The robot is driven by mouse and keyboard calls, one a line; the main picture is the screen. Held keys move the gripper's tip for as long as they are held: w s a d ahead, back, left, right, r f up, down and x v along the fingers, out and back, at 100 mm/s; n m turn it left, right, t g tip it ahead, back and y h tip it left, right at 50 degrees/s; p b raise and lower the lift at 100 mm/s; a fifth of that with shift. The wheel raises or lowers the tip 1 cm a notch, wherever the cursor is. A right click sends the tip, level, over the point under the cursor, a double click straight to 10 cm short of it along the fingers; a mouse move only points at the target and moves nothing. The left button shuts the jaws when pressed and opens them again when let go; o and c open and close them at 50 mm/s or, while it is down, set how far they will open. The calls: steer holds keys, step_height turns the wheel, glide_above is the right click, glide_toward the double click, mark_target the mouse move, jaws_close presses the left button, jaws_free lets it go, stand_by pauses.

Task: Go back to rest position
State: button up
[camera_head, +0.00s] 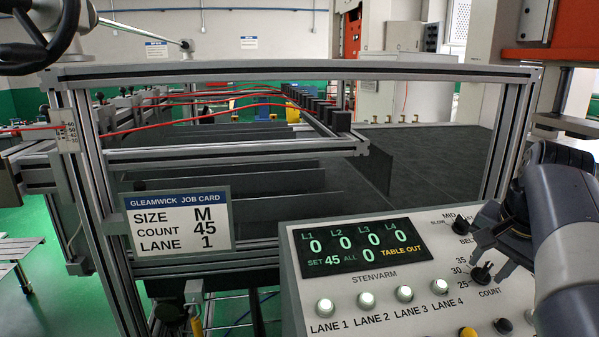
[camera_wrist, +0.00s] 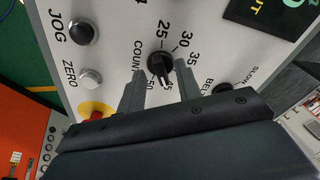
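My gripper (camera_head: 493,246) is at the right end of the control panel (camera_head: 300,262), beside the knobs. In the wrist view my gripper (camera_wrist: 159,76) is open, with its two grey fingers apart. The black COUNT knob (camera_wrist: 160,65) shows between and just beyond the fingertips, with a visible gap on each side. The COUNT knob (camera_head: 482,273) also shows in the head view. In the wrist view its pointer end is near the 45 mark. The display (camera_head: 362,245) reads SET 45, zeros for L1 to L4, and TABLE OUT.
A job card (camera_head: 180,220) reads size M, count 45, lane 1. The BELT knob (camera_head: 461,224) is close to my gripper. Lit lane buttons (camera_head: 404,294) line the panel. A metal frame (camera_head: 300,72) stands behind it. A yellow-and-red button (camera_wrist: 95,112) is near the left finger.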

steer(key=shift+w+f, duration=0.25)
steer(key=shift+f, duration=0.35)
steer(key=shift+r+n, duration=0.1)
steer(key=shift+n, duration=0.2)
